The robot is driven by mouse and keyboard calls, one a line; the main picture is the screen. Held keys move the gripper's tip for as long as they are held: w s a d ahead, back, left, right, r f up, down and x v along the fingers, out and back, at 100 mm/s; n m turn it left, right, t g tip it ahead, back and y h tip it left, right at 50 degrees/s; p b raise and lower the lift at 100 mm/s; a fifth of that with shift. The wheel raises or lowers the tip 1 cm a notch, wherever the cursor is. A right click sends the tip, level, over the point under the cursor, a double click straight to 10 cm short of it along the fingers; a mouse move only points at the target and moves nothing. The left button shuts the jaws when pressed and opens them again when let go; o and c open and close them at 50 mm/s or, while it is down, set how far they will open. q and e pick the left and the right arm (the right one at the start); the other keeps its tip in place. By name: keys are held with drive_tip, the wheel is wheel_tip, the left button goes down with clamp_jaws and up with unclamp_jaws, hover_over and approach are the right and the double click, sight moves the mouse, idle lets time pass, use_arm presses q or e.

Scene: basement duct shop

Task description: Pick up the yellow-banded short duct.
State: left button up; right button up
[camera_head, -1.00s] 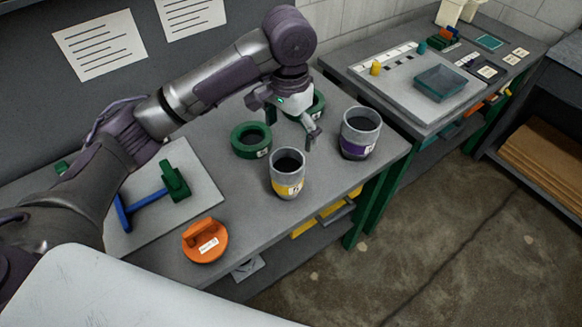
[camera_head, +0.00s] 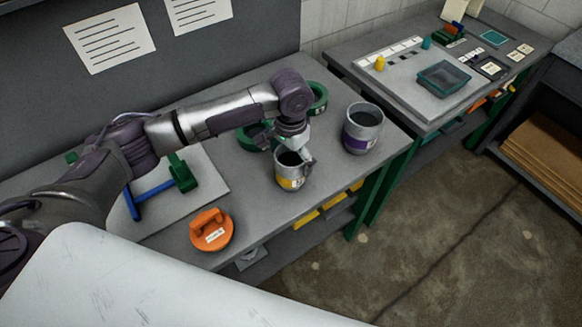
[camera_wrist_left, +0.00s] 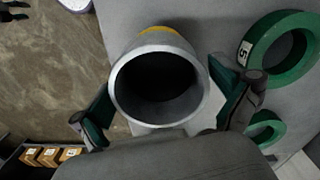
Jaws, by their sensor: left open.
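The yellow-banded short duct (camera_head: 291,173) is a grey open cylinder standing upright on the grey bench, near its front edge. It carries a white label over a yellow band. My left gripper (camera_head: 297,160) is over its rim in the head view and partly hides it. In the left wrist view the duct's round mouth (camera_wrist_left: 158,86) faces the camera, with the two fingers of my open left gripper (camera_wrist_left: 168,118) apart on either side of it. A thin strip of yellow band shows beyond the rim. Whether a finger touches the wall I cannot tell. My right gripper is not in view.
A purple-banded duct (camera_head: 362,128) stands to the right. Green rings (camera_head: 252,136) lie behind the yellow-banded duct. An orange handled disc (camera_head: 211,231) and a blue-and-green tool (camera_head: 150,199) are to the left. A second bench (camera_head: 398,90) stands beyond a corner.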

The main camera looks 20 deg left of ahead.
use_arm(q)
drive_tip(key=shift+f, duration=0.55)
drive_tip(key=c, duration=1.2)
drive_tip(key=shift+r, duration=0.15)
